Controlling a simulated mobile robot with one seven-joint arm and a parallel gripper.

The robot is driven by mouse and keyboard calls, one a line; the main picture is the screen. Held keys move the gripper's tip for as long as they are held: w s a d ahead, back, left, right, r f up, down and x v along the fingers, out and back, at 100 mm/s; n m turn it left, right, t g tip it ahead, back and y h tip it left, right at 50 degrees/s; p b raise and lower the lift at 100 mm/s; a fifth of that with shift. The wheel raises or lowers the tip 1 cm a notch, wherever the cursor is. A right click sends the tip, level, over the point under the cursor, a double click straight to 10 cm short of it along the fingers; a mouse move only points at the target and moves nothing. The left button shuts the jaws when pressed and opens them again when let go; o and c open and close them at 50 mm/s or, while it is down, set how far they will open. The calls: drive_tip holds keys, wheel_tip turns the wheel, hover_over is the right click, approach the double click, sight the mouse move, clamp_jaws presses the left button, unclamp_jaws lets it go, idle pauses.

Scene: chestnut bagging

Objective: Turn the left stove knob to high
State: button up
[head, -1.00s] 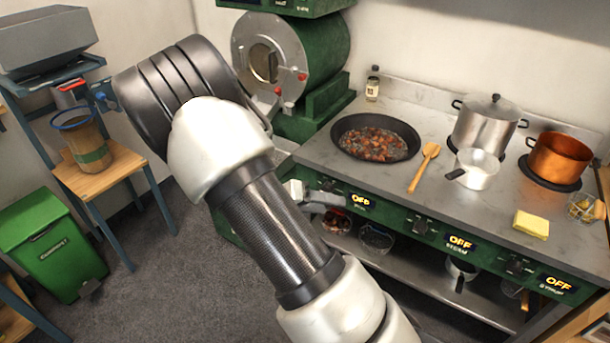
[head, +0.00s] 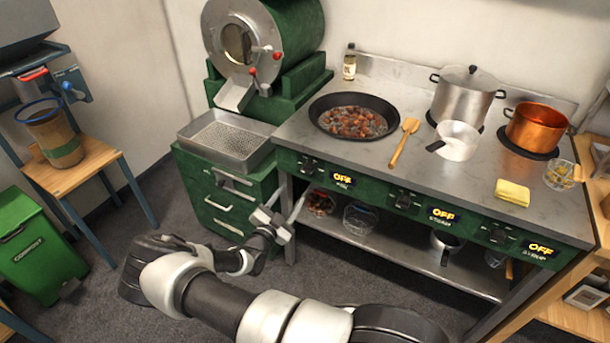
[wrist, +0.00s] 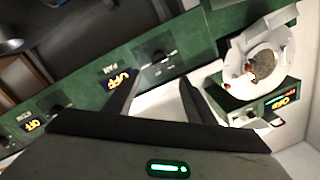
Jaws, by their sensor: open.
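The left stove knob (head: 308,166) is a dark knob on the green front panel (head: 375,191), below the pan. The display (head: 342,179) beside it reads OFF. In the wrist view the knob (wrist: 156,62) lies ahead of the fingertips, beside its OFF display (wrist: 122,80). My gripper (head: 278,218) is in front of the stove's left end, below and left of the knob. In the wrist view my gripper (wrist: 160,82) is open, its two fingers apart with nothing between them. No contact with the knob shows.
A pan of chestnuts (head: 353,117), a wooden spatula (head: 404,142) and pots stand on the stove. The other two knobs, the middle (head: 402,199) and right (head: 497,235), have OFF displays. A green drawer cabinet (head: 225,195) stands left of my gripper.

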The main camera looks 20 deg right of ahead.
sight(306, 173)
drive_tip(key=x, duration=1.2)
drive_tip(key=shift+d, duration=0.1)
drive_tip(key=shift+b, duration=0.3)
drive_tip(key=c, duration=1)
